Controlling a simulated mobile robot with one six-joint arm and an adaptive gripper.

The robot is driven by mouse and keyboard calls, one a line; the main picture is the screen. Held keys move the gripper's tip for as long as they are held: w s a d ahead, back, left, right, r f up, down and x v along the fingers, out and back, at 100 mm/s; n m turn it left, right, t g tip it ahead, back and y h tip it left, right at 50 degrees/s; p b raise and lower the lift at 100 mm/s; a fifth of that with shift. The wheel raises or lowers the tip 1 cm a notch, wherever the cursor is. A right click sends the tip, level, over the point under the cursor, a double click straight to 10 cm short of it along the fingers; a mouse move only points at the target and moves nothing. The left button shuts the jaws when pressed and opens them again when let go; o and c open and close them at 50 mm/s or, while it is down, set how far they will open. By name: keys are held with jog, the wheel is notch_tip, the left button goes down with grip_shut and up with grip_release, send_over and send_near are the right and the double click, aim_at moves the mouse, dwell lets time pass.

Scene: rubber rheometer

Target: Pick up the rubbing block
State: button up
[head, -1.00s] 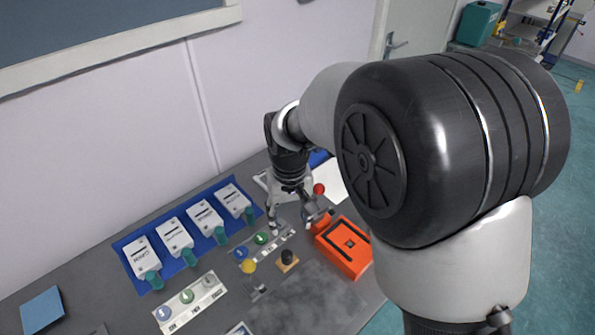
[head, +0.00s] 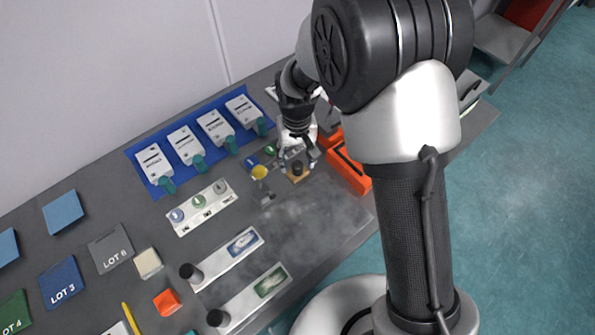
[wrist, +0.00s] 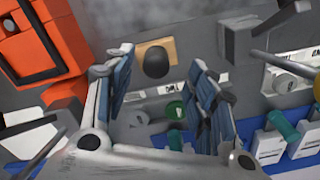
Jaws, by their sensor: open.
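A small wooden block with a black rounded knob on top, which I take as the rubbing block (head: 299,177), stands on the grey bench in the head view. In the wrist view the block (wrist: 171,46) lies between and beyond my fingertips, knob towards the camera. My gripper (head: 298,155) is open and empty, pointing down just above and behind the block. In the wrist view its blue-padded fingers (wrist: 160,62) are spread on either side of the knob. I cannot tell how much height separates them from it.
An orange box (head: 350,172) stands close to the right of the block. A yellow-knobbed lever (head: 260,173) stands to its left. The bench in front is mostly clear.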

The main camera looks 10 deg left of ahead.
aim_at(298, 164)
jog(key=f, duration=0.2)
jog(key=f+b, duration=0.1)
jog(key=f, duration=0.2)
jog(key=shift+w+d+b, duration=0.15)
jog(key=shift+w+b, duration=0.05)
jog(key=shift+b, duration=0.1)
jog(key=shift+r, duration=0.1)
jog(key=c, duration=1.2)
notch_tip(298, 164, up, 20)
jog(key=p, duration=0.5)
